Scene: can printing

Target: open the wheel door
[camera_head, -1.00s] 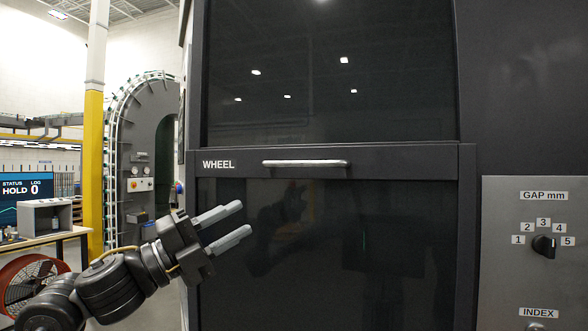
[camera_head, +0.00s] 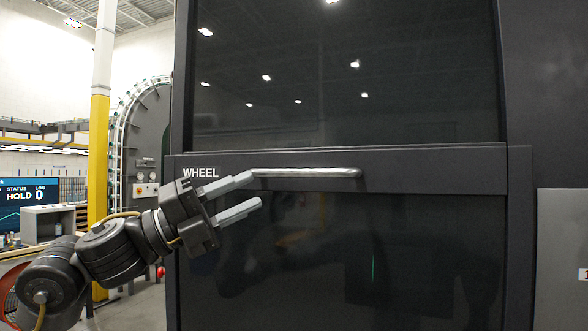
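The wheel door (camera_head: 340,255) is a dark glossy panel under a frame bar labelled WHEEL, and it looks shut. Its handle (camera_head: 310,172) is a horizontal silver bar on that frame bar. My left gripper (camera_head: 257,191) is open, with its two grey fingers apart and nothing seen between them. Its upper fingertip is at the left end of the handle in the picture; I cannot tell whether it touches. The lower finger is below the handle, in front of the dark panel. My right gripper is not in view.
A dark upper window (camera_head: 345,75) is above the handle. A grey control panel (camera_head: 562,260) is at the right edge. At the left are a yellow and white post (camera_head: 100,130), a grey arched machine (camera_head: 150,130) and a status screen (camera_head: 28,195).

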